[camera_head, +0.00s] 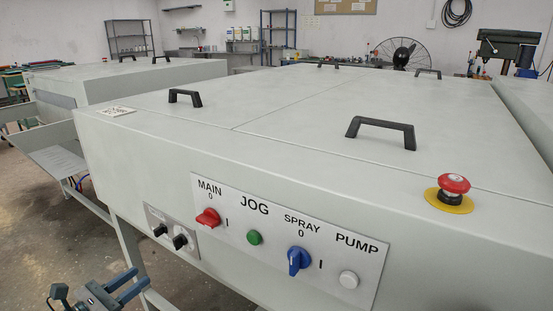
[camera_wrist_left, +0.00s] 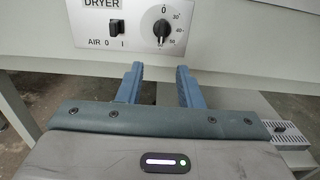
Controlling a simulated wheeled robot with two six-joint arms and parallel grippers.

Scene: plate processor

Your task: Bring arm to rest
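My left gripper (camera_head: 131,282) is at the lower left of the head view, low in front of the plate processor (camera_head: 130,170) and below its small dryer panel (camera_head: 170,222). In the left wrist view, the two blue fingers of my left gripper (camera_wrist_left: 158,72) stand apart with nothing between them. They point toward the machine's front, just below the dryer panel (camera_wrist_left: 140,22) with its black switch and round dial. I cannot tell the exact gap to the machine; no contact shows. My right gripper is in neither view.
The main control panel (camera_head: 285,242) has a red switch, green button, blue switch and white button. A red emergency stop (camera_head: 454,185) sits on top at right. Machine legs (camera_head: 128,245) stand near my left gripper. Open floor (camera_head: 50,235) lies to the left.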

